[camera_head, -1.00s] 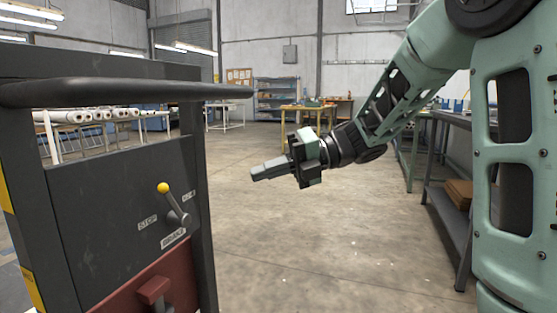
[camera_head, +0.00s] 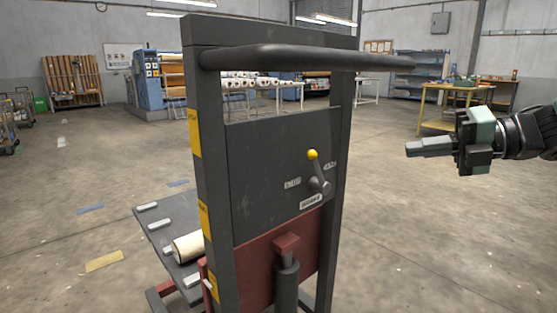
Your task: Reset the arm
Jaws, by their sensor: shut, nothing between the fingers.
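My gripper (camera_head: 412,149) is at the right of the head view, held out level and pointing left. Its fingers are together with nothing between them. It is in the air, apart from everything, to the right of the dark press frame (camera_head: 207,120). The press carries a lever with a yellow knob (camera_head: 312,155), tilted up and left, among small white labels. A thick dark bar (camera_head: 300,58) runs across the top of the frame. Only the wrist end of my arm shows; the rest is out of view.
A cream roll (camera_head: 188,247) lies on a dark platform (camera_head: 160,222) at lower left. A yellow table (camera_head: 447,87) and blue shelves (camera_head: 420,70) stand behind my gripper. Floor (camera_head: 420,240) at right is clear.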

